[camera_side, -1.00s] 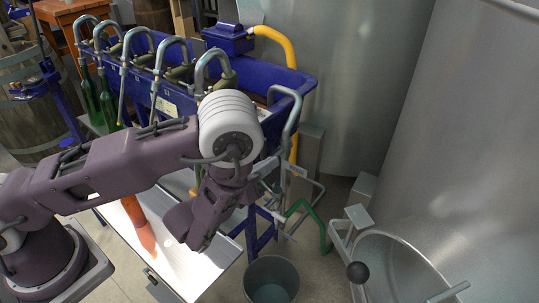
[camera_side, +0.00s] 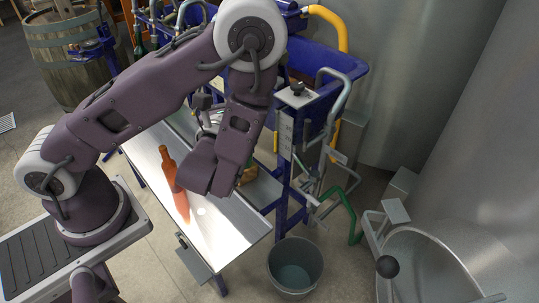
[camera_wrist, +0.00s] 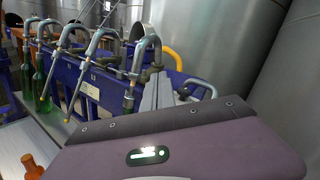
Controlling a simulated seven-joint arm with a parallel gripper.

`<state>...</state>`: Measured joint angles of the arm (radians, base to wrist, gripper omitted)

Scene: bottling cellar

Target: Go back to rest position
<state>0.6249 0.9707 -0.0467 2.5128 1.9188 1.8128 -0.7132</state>
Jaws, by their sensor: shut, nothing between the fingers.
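My gripper (camera_wrist: 158,88) shows in the wrist view as two grey pointed fingers close together, shut and empty, beyond my purple wrist housing. In the side view my arm bends at the white elbow, and I cannot make out the fingers clearly behind it. An orange-brown bottle (camera_side: 171,172) is on the white-topped table (camera_side: 222,238), left of my wrist and partly covered by it. The bottle's neck (camera_wrist: 32,166) shows at the lower left of the wrist view. The fingers are apart from it.
A blue filling machine (camera_wrist: 92,82) with curved metal spouts stands behind, with green bottles (camera_wrist: 42,92) under it. A metal bucket (camera_side: 295,270) stands on the floor right of the table. Large steel tanks (camera_side: 480,150) fill the right. A wooden barrel (camera_side: 68,60) stands at the back left.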

